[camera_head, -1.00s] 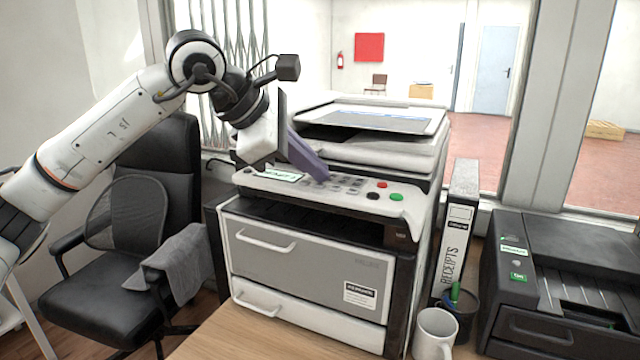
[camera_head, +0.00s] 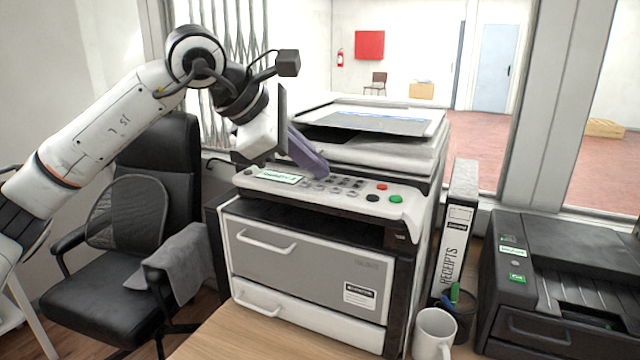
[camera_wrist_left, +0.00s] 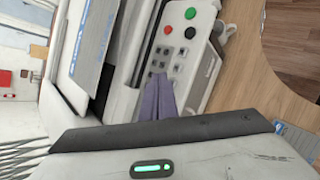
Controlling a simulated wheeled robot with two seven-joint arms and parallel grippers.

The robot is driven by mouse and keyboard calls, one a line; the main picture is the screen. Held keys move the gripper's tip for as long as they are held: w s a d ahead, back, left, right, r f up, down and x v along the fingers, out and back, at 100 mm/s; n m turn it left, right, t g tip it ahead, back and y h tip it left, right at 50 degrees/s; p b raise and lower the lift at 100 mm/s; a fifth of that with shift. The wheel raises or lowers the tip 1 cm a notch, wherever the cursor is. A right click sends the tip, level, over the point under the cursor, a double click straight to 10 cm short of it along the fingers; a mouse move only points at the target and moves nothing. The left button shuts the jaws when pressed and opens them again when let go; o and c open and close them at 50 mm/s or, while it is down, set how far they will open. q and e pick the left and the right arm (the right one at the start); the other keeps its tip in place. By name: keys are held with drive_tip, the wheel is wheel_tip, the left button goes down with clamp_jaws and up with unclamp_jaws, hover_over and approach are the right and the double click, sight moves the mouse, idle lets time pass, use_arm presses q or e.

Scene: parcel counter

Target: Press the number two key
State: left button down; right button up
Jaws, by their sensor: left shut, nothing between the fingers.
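A copier (camera_head: 310,262) stands on the counter with a sloped control panel (camera_head: 285,191) along its front top. The panel carries a small lit display (camera_head: 279,177), a keypad (camera_head: 347,182) of dark keys, and red, green and black buttons. My left gripper (camera_head: 322,174) is shut and empty, its purple fingers pointing down at the keypad's left part. In the left wrist view the fingertips (camera_wrist_left: 158,84) overlap the keypad (camera_wrist_left: 157,66). The fingers hide some keys, and key numbers are too small to read. I cannot tell whether the tips touch a key. My right gripper is not in view.
A red button (camera_head: 382,185), a green button (camera_head: 396,198) and a black button (camera_head: 373,198) sit right of the keypad. A receipts binder (camera_head: 457,235), a pen cup (camera_head: 462,313), a white mug (camera_head: 434,334) and a black printer (camera_head: 560,275) stand to the right.

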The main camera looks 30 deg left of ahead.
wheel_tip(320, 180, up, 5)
drive_tip(key=p, duration=0.4)
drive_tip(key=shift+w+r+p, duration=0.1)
drive_tip(key=shift+p, duration=0.3)
idle(0.4)
